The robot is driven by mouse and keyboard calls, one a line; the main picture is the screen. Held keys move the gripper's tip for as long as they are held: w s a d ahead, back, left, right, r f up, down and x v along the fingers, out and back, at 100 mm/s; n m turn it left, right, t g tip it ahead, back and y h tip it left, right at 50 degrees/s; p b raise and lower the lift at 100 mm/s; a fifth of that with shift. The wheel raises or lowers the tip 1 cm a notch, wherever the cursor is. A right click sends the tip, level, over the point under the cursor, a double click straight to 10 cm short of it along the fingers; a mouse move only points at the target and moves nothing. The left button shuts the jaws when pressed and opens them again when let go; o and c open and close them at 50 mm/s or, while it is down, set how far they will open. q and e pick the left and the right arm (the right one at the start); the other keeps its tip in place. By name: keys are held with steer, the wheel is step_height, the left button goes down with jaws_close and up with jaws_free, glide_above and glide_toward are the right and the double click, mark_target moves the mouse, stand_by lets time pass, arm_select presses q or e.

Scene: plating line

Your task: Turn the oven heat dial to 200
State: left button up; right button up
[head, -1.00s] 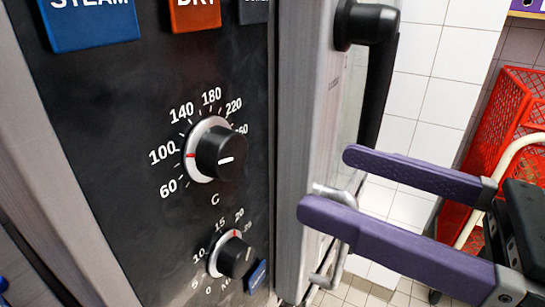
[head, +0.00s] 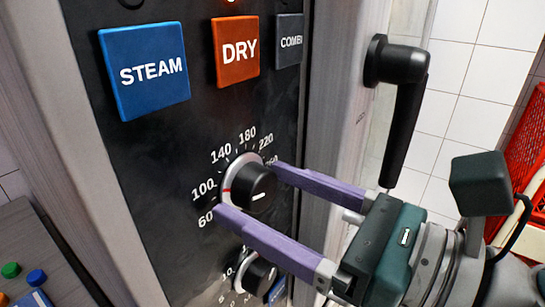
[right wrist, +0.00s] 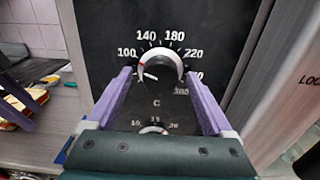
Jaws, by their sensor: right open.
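The oven heat dial (head: 260,188) is a black knob with a white skirt on the dark panel. Its red mark is at the left, near 100, well short of the top of the scale; the 200 position is unnumbered, between 180 and 220. It also shows in the right wrist view (right wrist: 160,72). My right gripper (head: 248,190) has long purple fingers, open, with one tip on each side of the dial. In the right wrist view its fingers (right wrist: 158,77) flank the dial. I cannot tell whether they touch it.
A smaller timer dial (head: 257,272) sits just below, partly behind the lower finger. Blue STEAM (head: 145,70) and red DRY (head: 238,50) buttons are above. The black door handle (head: 398,75) sticks out at the right. A red crate (head: 527,150) stands far right.

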steer(key=shift+c, duration=0.4)
jaws_close()
steer(key=shift+m, duration=0.3)
steer(key=m+p, duration=0.1)
steer(key=m, duration=0.3)
steer(key=shift+m, duration=0.3)
steer(key=m+p, duration=0.1)
steer(key=m, duration=0.4)
steer(key=shift+r+m, duration=0.1)
steer(key=shift+m, duration=0.2)
steer(key=m+p, duration=0.1)
steer(key=m, duration=0.4)
steer(key=shift+s, duration=0.1)
steer(key=shift+m+p, duration=0.8)
steer(key=shift+m, duration=1.9)
